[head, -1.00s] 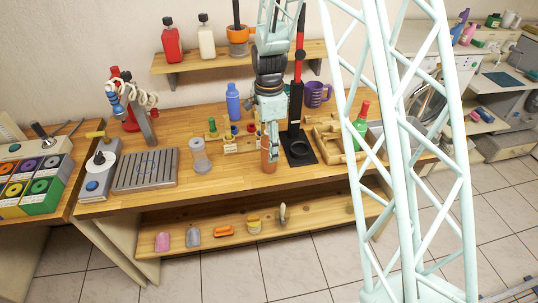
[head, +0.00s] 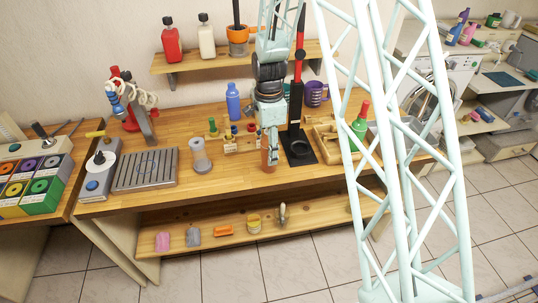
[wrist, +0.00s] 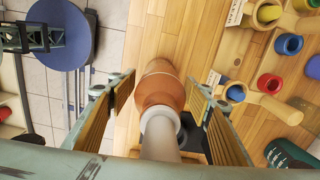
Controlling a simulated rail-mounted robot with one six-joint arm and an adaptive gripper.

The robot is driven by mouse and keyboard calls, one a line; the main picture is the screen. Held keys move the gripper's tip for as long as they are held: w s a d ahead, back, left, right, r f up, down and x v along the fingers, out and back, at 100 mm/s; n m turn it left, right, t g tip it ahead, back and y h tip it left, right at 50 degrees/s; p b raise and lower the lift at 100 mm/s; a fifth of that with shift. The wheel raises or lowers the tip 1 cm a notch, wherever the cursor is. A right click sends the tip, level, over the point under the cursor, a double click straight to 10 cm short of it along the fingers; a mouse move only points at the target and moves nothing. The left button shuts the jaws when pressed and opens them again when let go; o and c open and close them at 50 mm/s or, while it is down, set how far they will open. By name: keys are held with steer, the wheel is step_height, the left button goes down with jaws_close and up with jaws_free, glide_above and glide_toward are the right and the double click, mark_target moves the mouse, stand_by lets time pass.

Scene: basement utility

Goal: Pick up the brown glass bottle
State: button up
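The brown glass bottle (head: 269,159) stands upright near the front edge of the wooden workbench, partly hidden by my gripper in the head view. In the wrist view the bottle (wrist: 163,88) shows an orange-brown body and a pale, narrow neck pointing toward the camera. My gripper (wrist: 161,98) is open, with one finger on each side of the bottle and gaps beside the neck. In the head view my gripper (head: 270,145) points down directly over the bottle.
A black stand with a red-topped post (head: 297,120) is close on the right.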

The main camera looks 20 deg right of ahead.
steer(key=c, duration=1)
steer(key=shift+r, duration=0.15)
steer(key=shift+r, duration=1.7)
steer(key=s, duration=0.5)
steer(key=s+d+r+b, duration=0.1)
steer(key=s, duration=0.4)
steer(key=s+d, duration=0.1)
steer(key=s, duration=0.4)
steer(key=shift+s+d+r, duration=0.15)
steer(key=shift+s+d, duration=0.05)
steer(key=shift+s, duration=0.2)
